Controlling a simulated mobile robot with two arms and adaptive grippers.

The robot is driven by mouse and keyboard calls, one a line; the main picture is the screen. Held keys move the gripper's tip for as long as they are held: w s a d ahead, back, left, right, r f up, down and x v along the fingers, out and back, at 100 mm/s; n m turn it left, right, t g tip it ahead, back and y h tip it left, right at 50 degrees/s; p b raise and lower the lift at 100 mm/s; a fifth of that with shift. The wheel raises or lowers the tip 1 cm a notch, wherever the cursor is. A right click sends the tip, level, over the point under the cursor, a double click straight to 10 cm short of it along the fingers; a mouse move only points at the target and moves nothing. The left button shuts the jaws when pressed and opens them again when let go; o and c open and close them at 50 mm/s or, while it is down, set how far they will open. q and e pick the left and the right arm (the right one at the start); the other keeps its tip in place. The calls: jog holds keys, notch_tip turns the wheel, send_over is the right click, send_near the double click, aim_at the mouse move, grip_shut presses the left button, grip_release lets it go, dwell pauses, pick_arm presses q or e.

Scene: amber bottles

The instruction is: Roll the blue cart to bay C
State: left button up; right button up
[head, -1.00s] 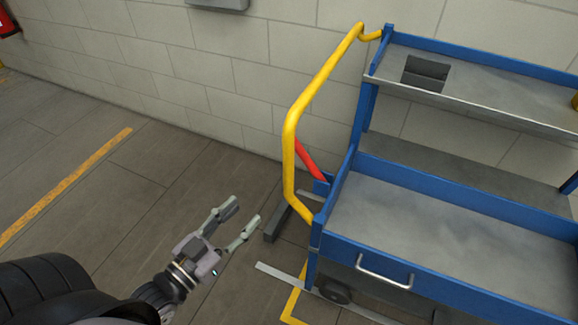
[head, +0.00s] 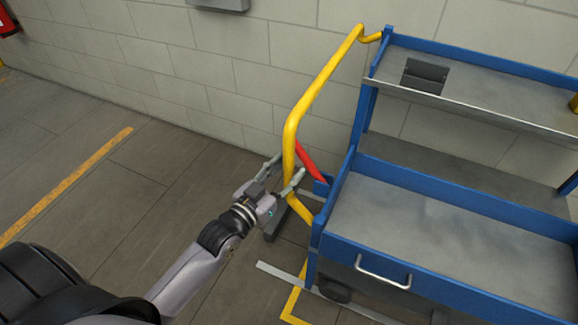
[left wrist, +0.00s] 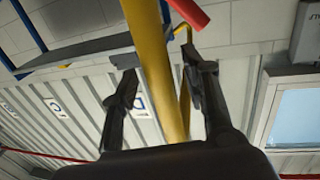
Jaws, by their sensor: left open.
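The blue cart (head: 430,215) stands at the right in the head view, with grey shelves and a drawer with a metal handle. Its yellow push handle (head: 305,95) curves up at its left end, and a red lever (head: 311,161) sits beside the handle's lower part. My left gripper (head: 286,172) is open at the lower part of the yellow handle. In the left wrist view the yellow handle (left wrist: 152,70) passes between the open fingers. The red lever's end (left wrist: 188,12) shows above them. I cannot tell whether either finger touches the handle. My right gripper is not in view.
A block wall (head: 215,75) runs behind the cart. A yellow floor line (head: 70,185) lies at the left, and another yellow marking (head: 293,297) shows under the cart's near left corner. The floor left of the cart is clear.

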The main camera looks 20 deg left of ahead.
pick_arm(q)
jog(key=shift+w+d, duration=0.15)
jog(key=shift+w, duration=0.45)
jog(key=shift+c, duration=0.6)
grip_shut()
